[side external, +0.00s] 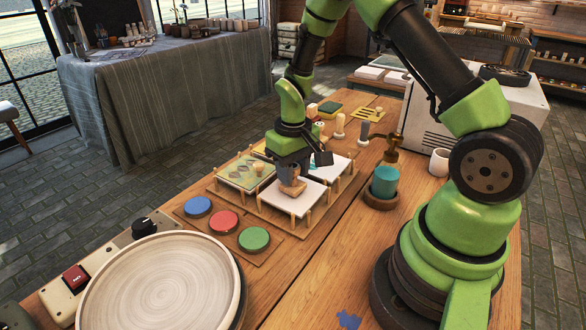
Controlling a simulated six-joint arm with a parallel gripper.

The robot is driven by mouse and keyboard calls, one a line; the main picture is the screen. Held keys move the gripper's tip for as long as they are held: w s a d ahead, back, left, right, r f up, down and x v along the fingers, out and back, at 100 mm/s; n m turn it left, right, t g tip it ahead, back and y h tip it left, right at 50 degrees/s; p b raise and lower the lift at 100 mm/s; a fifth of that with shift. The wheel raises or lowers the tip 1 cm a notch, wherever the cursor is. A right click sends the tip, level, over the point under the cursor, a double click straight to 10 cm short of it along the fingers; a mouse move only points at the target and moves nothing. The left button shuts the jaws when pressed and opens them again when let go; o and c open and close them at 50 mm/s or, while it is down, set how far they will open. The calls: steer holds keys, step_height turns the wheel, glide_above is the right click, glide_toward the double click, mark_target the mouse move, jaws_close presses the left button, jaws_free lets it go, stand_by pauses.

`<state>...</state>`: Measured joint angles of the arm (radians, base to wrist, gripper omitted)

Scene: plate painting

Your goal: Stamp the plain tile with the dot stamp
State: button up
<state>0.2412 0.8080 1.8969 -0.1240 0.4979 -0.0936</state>
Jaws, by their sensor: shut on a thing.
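My gripper (290,171) is shut on a wooden stamp (292,188), which it holds upright over the white front tile (308,196). I cannot tell whether the stamp touches that tile, and its printing face is hidden. The tile's visible surface is plain white. A second pale tile (340,167) lies behind and to the right, with a teal patch near its left part, partly hidden by my gripper. A green patterned tile (236,175) lies to the left. The tiles rest on a wooden rack (262,208) with short pegs.
Blue (198,207), red (223,221) and green (253,239) pads sit in front of the rack. Several other stamps (340,128) stand behind it. A teal pump bottle (385,180) and a white mug (439,162) stand at right. A round wheel (160,285) fills the front left.

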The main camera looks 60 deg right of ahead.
stand_by(0.4)
steer(key=shift+r, duration=3.5)
